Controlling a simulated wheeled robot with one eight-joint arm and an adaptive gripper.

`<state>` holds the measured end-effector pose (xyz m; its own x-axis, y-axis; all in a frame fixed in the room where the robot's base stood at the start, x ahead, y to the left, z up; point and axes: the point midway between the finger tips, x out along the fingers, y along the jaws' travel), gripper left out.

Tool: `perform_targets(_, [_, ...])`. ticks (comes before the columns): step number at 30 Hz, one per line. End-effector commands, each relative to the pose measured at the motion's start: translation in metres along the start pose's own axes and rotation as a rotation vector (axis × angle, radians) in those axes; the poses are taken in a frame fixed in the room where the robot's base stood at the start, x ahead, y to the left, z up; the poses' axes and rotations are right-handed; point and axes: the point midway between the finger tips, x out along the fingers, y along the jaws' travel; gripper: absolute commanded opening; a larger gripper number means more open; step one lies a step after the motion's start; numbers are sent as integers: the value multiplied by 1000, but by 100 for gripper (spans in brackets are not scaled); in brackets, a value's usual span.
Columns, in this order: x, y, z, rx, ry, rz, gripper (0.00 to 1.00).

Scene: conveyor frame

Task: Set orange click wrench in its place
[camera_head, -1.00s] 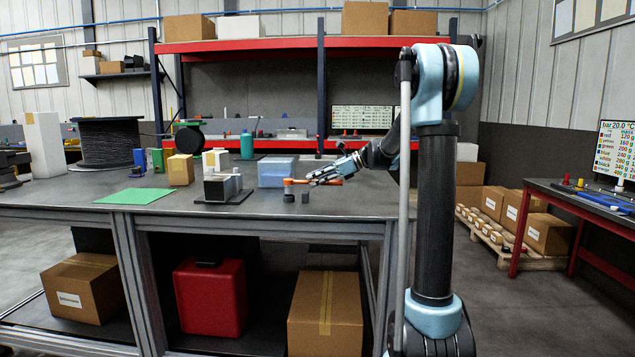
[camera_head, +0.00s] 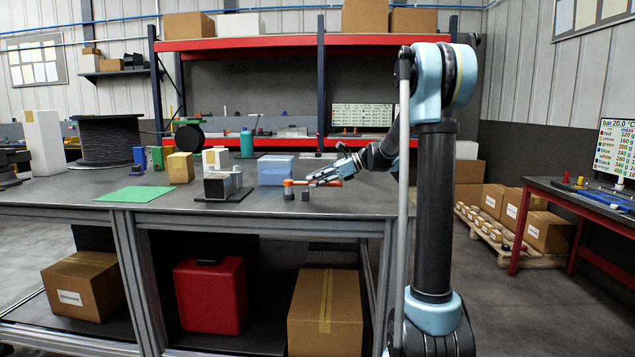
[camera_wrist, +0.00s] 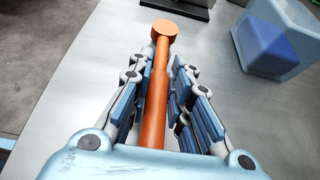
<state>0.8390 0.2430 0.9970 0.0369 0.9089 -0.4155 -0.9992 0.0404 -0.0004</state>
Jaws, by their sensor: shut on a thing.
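The orange click wrench (camera_head: 298,183) is held level just over the table in the head view, its round head toward the left. In the wrist view the wrench (camera_wrist: 155,105) runs lengthwise between the fingers, with its head beyond the fingertips. My gripper (camera_head: 325,175) is shut on its handle; it also shows in the wrist view (camera_wrist: 162,72). Two small dark blocks, a left one (camera_head: 289,194) and a right one (camera_head: 305,195), stand under the wrench. I cannot tell whether the wrench touches them.
A translucent bin (camera_head: 276,170) with blue contents stands behind and left of the wrench. A dark stand (camera_head: 222,194) with grey blocks is to the left. A green mat (camera_head: 135,195) lies farther left. The table (camera_head: 350,203) is clear around the small blocks.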

Motion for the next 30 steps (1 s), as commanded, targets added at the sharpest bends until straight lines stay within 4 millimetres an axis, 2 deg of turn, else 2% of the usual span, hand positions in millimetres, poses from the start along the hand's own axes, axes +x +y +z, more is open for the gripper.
perform_targets(19, [6, 0, -14, 0, -1, 0, 0])
perform_targets(30, [7, 0, -15, 0, 0, 0, 0])
